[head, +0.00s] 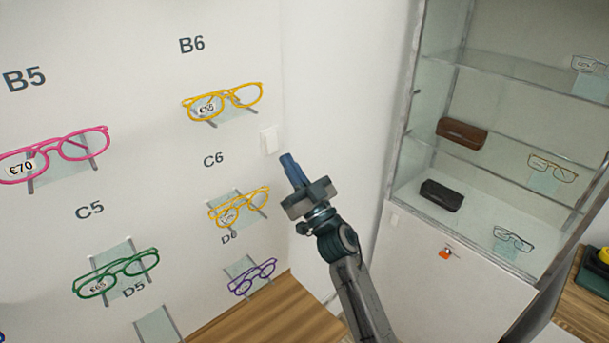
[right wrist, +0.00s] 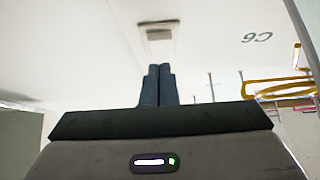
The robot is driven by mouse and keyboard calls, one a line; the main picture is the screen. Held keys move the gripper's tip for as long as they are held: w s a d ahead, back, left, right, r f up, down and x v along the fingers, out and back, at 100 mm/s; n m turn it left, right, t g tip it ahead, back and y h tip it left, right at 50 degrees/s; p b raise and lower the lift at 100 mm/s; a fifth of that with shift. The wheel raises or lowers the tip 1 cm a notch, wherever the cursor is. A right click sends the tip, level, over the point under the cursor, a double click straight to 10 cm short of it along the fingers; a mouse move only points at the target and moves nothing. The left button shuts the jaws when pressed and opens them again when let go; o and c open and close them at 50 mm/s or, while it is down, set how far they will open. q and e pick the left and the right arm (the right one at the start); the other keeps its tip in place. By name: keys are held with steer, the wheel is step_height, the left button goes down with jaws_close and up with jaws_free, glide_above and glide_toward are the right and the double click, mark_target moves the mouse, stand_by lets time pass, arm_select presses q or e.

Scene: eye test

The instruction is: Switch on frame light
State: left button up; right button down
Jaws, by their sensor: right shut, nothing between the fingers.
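A white light switch (head: 268,140) sits on the wall beside the frame display, to the right of the yellow glasses under B6. My right gripper (head: 288,160) is shut and empty, with its blue fingertips just below and to the right of the switch in the head view. In the right wrist view the shut fingers (right wrist: 158,68) point toward the switch (right wrist: 158,33), which shows beyond their tips with a gap in the picture. I cannot tell whether the switch is on or off. My left gripper is in neither view.
Yellow glasses (head: 222,101) and more yellow glasses (head: 240,207) hang left of my right gripper. Pink glasses (head: 62,152), green glasses (head: 116,273) and purple glasses (head: 253,277) hang nearby. A glass-shelved cabinet (head: 465,250) stands at the right. A wooden surface (head: 255,318) lies below.

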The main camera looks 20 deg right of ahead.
mark_target(275, 152)
steer(key=shift+w+a+f, duration=0.15)
steer(key=shift+w+a, duration=0.05)
steer(key=shift+w, duration=0.4)
steer(key=shift+w+a+f, duration=0.1)
steer(key=shift+w+a, duration=0.1)
steer(key=shift+w, duration=0.35)
steer(key=shift+s, duration=0.1)
steer(key=w+f+t+b, duration=0.1)
steer(key=b, duration=0.4)
steer(key=shift+a+f, duration=0.1)
steer(key=shift+a, duration=0.1)
steer(key=shift+w+r, duration=0.15)
steer(key=shift+r, duration=0.2)
